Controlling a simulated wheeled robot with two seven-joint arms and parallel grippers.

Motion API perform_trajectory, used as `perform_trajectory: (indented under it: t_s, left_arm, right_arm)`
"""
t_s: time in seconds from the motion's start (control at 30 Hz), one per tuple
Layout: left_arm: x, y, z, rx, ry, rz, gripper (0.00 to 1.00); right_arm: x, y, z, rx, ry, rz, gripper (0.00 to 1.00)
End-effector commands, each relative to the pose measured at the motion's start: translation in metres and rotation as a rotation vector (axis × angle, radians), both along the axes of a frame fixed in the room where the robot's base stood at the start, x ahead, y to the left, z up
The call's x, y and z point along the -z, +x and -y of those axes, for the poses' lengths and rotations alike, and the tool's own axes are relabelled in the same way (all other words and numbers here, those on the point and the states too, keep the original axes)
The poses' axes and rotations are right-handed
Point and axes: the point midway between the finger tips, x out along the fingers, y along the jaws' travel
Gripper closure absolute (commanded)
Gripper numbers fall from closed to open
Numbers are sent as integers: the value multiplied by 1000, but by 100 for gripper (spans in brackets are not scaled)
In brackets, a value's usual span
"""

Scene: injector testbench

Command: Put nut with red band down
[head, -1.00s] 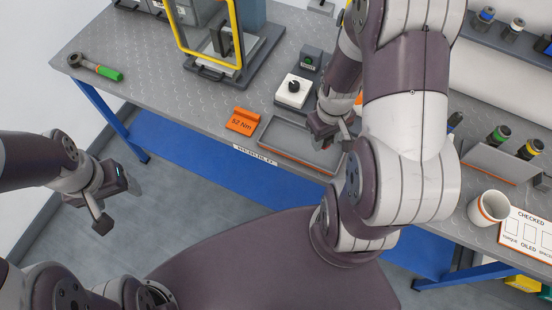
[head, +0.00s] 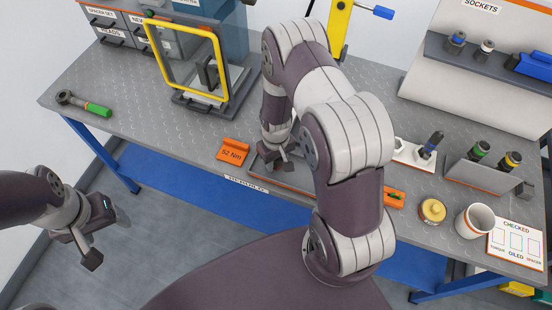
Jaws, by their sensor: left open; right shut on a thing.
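My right gripper (head: 277,163) is shut, low over the shallow grey tray (head: 258,175) at the table's front edge. The nut with the red band cannot be made out; the fingers and my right arm hide what is between them. I cannot tell whether the held thing touches the tray. My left gripper (head: 107,238) is open and empty, off the table at the lower left, over the floor.
An orange 52 Nm block (head: 233,151) stands left of the tray. A yellow-framed guard (head: 188,96) is behind it. A green-handled wrench (head: 84,104) lies far left. A rack (head: 482,178), yellow round container (head: 432,211), mug (head: 475,221) and CHECKED card (head: 516,243) are at right.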

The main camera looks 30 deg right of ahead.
Motion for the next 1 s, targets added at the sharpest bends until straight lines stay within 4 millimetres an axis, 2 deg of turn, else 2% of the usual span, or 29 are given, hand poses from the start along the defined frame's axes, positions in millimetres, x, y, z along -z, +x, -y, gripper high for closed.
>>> perform_trajectory:
  t_s: [0.13, 0.17, 0.2, 0.23, 0.47, 0.57, 0.63, 0.77, 1.0]
  left_arm:
    - [4, 0, 0, 0, 0, 0, 27]
    - [3, 0, 0, 0, 0, 0, 27]
    - [3, 0, 0, 0, 0, 0, 27]
    - [3, 0, 0, 0, 0, 0, 27]
    - [3, 0, 0, 0, 0, 0, 27]
    - [-2, 0, 0, 0, 0, 0, 27]
    - [3, 0, 0, 0, 0, 0, 27]
    - [9, 0, 0, 0, 0, 0, 27]
    - [20, 0, 0, 0, 0, 0, 27]
  right_arm:
    - [5, 0, 0, 0, 0, 0, 94]
    - [3, 0, 0, 0, 0, 0, 53]
    - [3, 0, 0, 0, 0, 0, 40]
    - [3, 0, 0, 0, 0, 0, 37]
    - [3, 0, 0, 0, 0, 0, 37]
    - [-3, 0, 0, 0, 0, 0, 37]
    - [-7, 1, 0, 0, 0, 2, 37]
    - [-33, 2, 0, 0, -1, 5, 37]
    - [-92, 1, 0, 0, -1, 5, 37]
